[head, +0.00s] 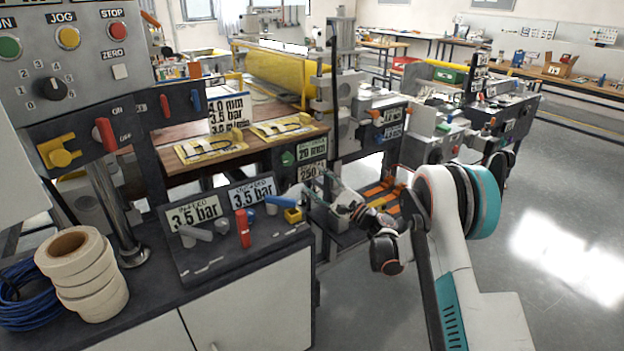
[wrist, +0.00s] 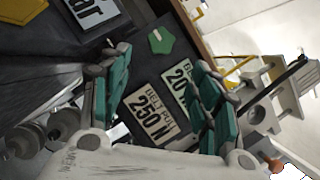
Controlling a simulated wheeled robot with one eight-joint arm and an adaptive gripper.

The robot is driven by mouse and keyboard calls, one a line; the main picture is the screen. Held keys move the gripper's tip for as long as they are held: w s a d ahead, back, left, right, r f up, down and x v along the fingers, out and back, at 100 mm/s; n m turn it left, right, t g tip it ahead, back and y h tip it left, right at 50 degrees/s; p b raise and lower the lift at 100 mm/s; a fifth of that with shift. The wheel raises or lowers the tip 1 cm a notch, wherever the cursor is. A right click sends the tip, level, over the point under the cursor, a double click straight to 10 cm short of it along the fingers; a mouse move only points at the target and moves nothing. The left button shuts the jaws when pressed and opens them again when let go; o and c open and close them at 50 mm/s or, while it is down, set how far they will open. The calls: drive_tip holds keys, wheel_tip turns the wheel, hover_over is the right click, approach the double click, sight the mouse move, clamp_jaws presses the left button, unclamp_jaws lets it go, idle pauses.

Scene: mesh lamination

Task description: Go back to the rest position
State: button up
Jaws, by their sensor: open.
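My arm reaches in from the right in the head view, and my gripper (head: 316,186) is by the right end of the dark sloping panel, beside the small signs. In the wrist view my gripper (wrist: 160,60) is open, with its green-padded fingers apart and nothing held between them. Behind the fingers are the "BELT PULL 250 N" sign (wrist: 155,117), a partly covered "20" sign (wrist: 180,80) and a green pentagon piece (wrist: 160,40). Whether the fingers touch anything is hard to tell.
The sloping panel (head: 190,268) carries a red handle (head: 243,228), a grey handle (head: 197,233) and a "3.5 bar" sign (head: 193,212). White tape rolls (head: 85,275) stand at left. A yellow roll (head: 270,72) lies behind. Open grey floor (head: 560,220) is at right.

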drive_tip(key=shift+r, duration=0.1)
drive_tip(key=s+a+r+n+g+h, duration=0.1)
drive_tip(key=s+r+n+g+h, duration=0.25)
drive_tip(key=r, duration=0.55)
drive_tip(key=s+d+r+n+g+h, duration=0.1)
drive_tip(key=s+r+n, duration=0.2)
drive_tip(key=s, duration=0.4)
drive_tip(key=s+d+r+n+g+h, duration=0.1)
drive_tip(key=s+r+n+h, duration=0.1)
drive_tip(key=s, duration=0.5)
drive_tip(key=s+d+f+n+h, duration=0.1)
drive_tip(key=s+d, duration=0.4)
drive_tip(key=s, duration=0.5)
drive_tip(key=s+d+f+n+h, duration=0.2)
drive_tip(key=s+d+n+h, duration=0.2)
drive_tip(key=s, duration=0.7)
drive_tip(key=s+d+f+n+h, duration=0.2)
drive_tip(key=s+d, duration=0.5)
drive_tip(key=s, duration=0.4)
drive_tip(key=n+g+h, duration=0.1)
drive_tip(key=h, duration=0.1)
drive_tip(key=shift+s+d+f+h, duration=0.2)
drive_tip(key=shift+d+h, duration=0.1)
drive_tip(key=shift+h, duration=0.05)
idle(1.8)
